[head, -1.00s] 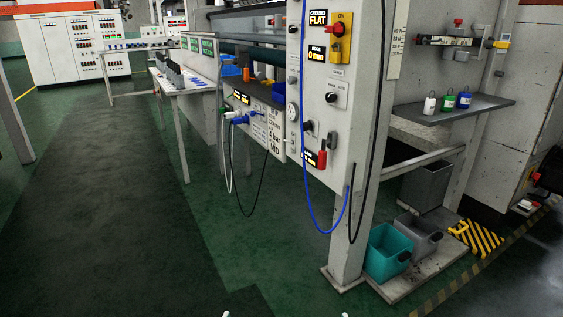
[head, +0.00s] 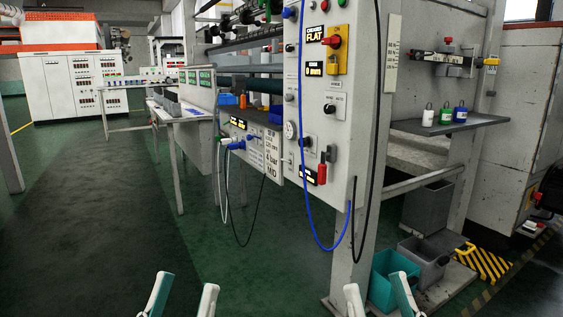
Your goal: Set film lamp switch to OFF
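The tall grey control panel (head: 330,165) stands right of centre in the head view. It carries a black knob with small labels (head: 330,109), a black switch (head: 308,141) lower down, a red handle (head: 321,171) and a yellow plate with a red button (head: 335,42). The labels are too small to read, so I cannot tell which control is the film lamp switch or its position. My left gripper (head: 184,292) is open and empty at the bottom edge. My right gripper (head: 379,292) is open and empty, low in front of the panel. Both are apart from the panel.
A blue cable (head: 312,222) and a black cable hang below the panel. Teal (head: 393,278) and grey (head: 424,262) bins stand by the machine's leg. A shelf (head: 470,124) holds three padlocks. Green floor (head: 120,240) is open to the left.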

